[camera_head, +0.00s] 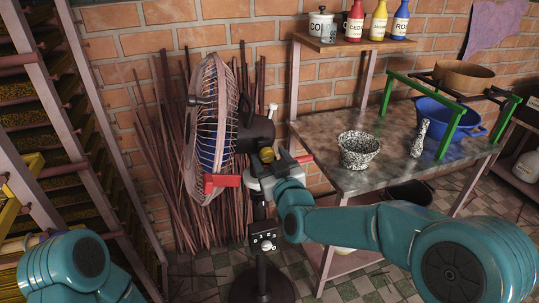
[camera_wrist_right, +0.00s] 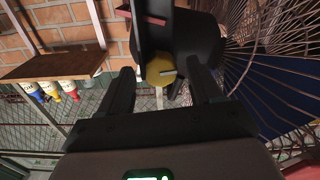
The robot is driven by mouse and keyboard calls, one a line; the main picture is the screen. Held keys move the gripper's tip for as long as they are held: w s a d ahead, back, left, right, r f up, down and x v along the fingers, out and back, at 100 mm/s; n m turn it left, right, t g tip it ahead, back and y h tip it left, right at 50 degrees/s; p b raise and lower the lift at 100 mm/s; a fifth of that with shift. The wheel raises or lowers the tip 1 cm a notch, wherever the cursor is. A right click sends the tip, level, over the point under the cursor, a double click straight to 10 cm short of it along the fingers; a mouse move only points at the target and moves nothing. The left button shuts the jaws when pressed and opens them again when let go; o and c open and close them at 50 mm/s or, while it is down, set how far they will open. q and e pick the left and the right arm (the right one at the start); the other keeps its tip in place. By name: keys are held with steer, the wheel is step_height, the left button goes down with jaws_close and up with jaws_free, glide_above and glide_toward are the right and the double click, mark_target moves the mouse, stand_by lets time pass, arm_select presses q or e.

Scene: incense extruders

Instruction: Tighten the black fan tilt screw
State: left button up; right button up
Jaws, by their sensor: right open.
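A standing fan has a wire cage (camera_head: 208,125), a dark motor housing (camera_head: 258,132) and a round black base (camera_head: 262,287). A yellow knob (camera_head: 267,154) sits low on the housing, at the tilt joint. My right gripper (camera_head: 266,167) is at this joint, just below the knob. In the right wrist view the open black fingers (camera_wrist_right: 160,77) stand either side of the yellow knob (camera_wrist_right: 159,70), with gaps visible. No separate black screw can be made out; the knob looks yellow. My left arm shows at the lower left, but its gripper is out of view.
The fan cage is close beside my right gripper, and also shows in the wrist view (camera_wrist_right: 268,80). A metal-topped table (camera_head: 335,178) stands right, with a speckled pot (camera_head: 358,150) and blue bowl (camera_head: 450,113). Bundled sticks (camera_head: 165,150) lean on the brick wall. A rack (camera_head: 75,120) stands left.

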steer(key=shift+w+a, duration=0.1)
steer(key=shift+w, duration=0.3)
steer(key=c, duration=1)
steer(key=shift+f+b, duration=0.1)
steer(key=shift+b, duration=0.45)
steer(key=shift+c, duration=0.2)
steer(key=m+b, duration=0.9)
steer(key=b, duration=0.2)
steer(key=shift+f+m, duration=0.15)
steer(key=shift+m, duration=0.15)
steer(key=m+b, duration=0.4)
steer(key=shift+m+b, duration=1.25)
steer(key=shift+m, duration=1.25)
